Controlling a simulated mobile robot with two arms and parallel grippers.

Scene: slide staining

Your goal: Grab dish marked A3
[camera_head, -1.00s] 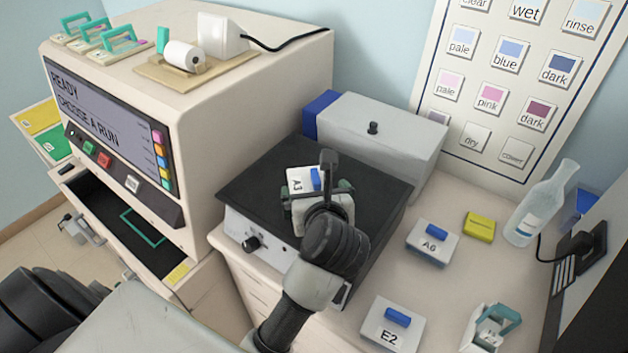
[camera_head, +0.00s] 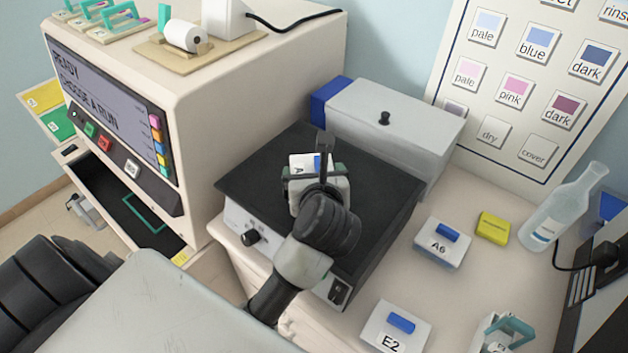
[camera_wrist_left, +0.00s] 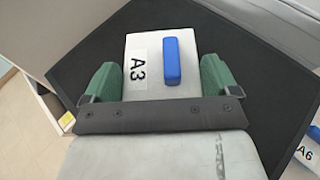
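The dish marked A3 (camera_head: 303,162) is a white block with a blue bar on top, lying on the black top of the grey-sided instrument. My left gripper (camera_head: 316,172) is low over that top, around the dish. In the left wrist view, the dish (camera_wrist_left: 145,75) lies between the two green fingers of the left gripper (camera_wrist_left: 161,82), one on each side. They are very close to its sides, and I cannot tell whether they press on it. The near part of the dish is hidden by the gripper. My right gripper is not in view.
Dish A6 (camera_head: 436,254) and dish E2 (camera_head: 386,338) lie on the counter at right, with a yellow block (camera_head: 493,228) and a bottle (camera_head: 566,207). A grey box (camera_head: 390,140) stands behind the black top (camera_head: 255,175). A tall cream machine (camera_head: 250,90) stands at left.

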